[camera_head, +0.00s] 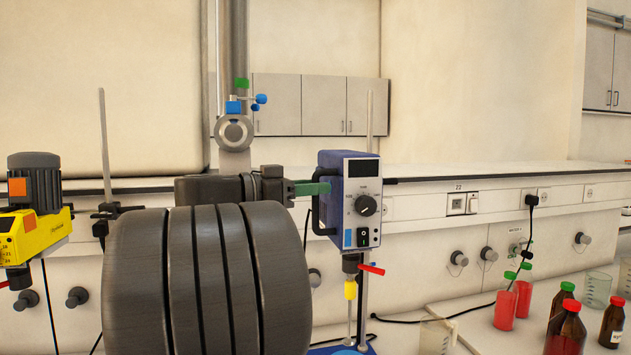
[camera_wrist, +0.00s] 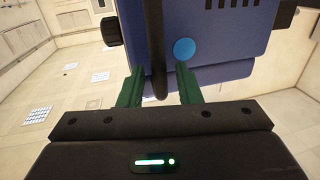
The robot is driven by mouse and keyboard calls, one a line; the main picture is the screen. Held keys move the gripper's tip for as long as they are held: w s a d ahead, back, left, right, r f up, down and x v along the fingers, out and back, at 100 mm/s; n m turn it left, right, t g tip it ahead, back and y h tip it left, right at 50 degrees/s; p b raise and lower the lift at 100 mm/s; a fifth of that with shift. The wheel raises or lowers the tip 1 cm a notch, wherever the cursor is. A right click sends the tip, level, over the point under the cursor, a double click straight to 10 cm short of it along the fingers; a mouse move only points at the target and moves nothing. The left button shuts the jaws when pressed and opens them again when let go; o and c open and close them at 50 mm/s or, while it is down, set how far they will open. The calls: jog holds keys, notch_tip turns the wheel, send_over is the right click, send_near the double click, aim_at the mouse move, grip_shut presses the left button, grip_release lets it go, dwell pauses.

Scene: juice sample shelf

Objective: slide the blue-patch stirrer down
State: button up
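The blue-patch stirrer (camera_head: 349,195) is a blue box with a grey front panel, a dial and a small blue patch. It hangs upright on a thin stand rod (camera_head: 369,120), with a yellow piece (camera_head: 350,290) and a shaft below. In the wrist view its blue housing (camera_wrist: 215,30) fills the top, with a round blue patch (camera_wrist: 184,48). Its black handle (camera_wrist: 156,60) runs between the green fingers of my gripper (camera_wrist: 160,88). The fingers are open, with a gap on each side of the handle. My gripper (camera_head: 312,188) also shows at the stirrer's left side in the head view.
A yellow stirrer (camera_head: 38,235) with an orange patch stands at the left beside another rod (camera_head: 104,150). Red-filled bottles (camera_head: 506,308), brown bottles (camera_head: 567,328) and beakers (camera_head: 597,289) stand at the right. A blue base (camera_head: 345,350) lies under the blue-patch stirrer.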

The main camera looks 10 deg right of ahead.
jog(key=shift+w+d, duration=0.1)
jog(key=shift+d, duration=0.45)
grip_shut()
jog(key=shift+f, duration=0.15)
notch_tip(320, 180, down, 17)
jog(key=b, duration=2.1)
jog(key=shift+f, duration=0.35)
grip_release()
jog(key=shift+a+r, duration=0.1)
jog(key=shift+r, duration=0.1)
